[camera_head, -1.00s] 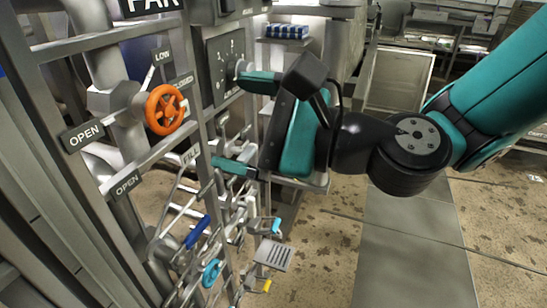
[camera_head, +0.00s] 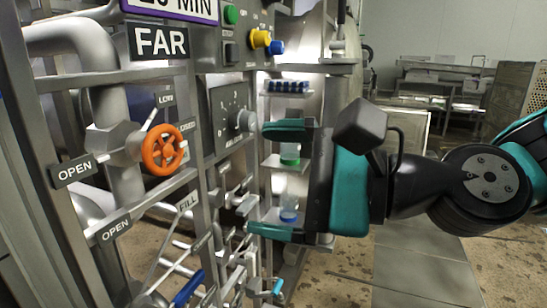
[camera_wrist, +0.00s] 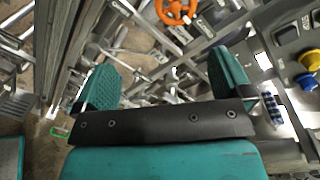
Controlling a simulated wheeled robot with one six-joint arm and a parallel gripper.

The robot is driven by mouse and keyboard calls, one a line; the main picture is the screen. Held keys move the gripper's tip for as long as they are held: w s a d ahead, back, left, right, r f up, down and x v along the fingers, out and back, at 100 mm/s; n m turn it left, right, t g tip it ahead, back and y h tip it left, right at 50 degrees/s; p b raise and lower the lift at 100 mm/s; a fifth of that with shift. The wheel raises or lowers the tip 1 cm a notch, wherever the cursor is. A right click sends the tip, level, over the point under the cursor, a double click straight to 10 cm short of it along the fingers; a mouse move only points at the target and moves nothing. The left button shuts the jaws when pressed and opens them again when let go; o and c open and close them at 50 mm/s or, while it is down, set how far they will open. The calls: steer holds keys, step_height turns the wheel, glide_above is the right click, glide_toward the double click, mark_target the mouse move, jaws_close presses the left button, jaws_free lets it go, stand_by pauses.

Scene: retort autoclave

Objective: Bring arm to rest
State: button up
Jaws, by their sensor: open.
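My gripper (camera_head: 272,180) is open, with its two teal fingers spread one above the other and nothing between them. In the head view it stands in front of the panel, just right of the dial plate (camera_head: 228,112) and its knob (camera_head: 243,120). The upper fingertip looks close to the knob; I cannot tell whether they touch. In the wrist view the open fingers (camera_wrist: 162,85) point toward the panel's pipes and levers. My arm stretches in from the right.
An orange handwheel (camera_head: 163,150) sits on the left pipework. Green, yellow and blue controls (camera_head: 260,38) are above. Levers, including one with a blue grip (camera_head: 188,288), stick out below. A shelf (camera_head: 288,94) holds blue-topped items. Floor at the lower right (camera_head: 425,275) is clear.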

steer(key=s+d+f+n+g+h+p, duration=0.2)
steer(key=d+n+h, duration=0.3)
steer(key=n, duration=0.3)
steer(key=s+d+f+n+g+h+p, duration=0.2)
steer(key=s+d+n+g+h+p, duration=0.1)
steer(key=d+n, duration=0.5)
steer(key=s+n+h+p, duration=0.1)
steer(key=s+h, duration=0.1)
steer(key=h, duration=0.1)
steer(key=shift+s+f+n+p, duration=0.2)
steer(key=shift+n+p, duration=0.1)
steer(key=shift+p, duration=0.1)
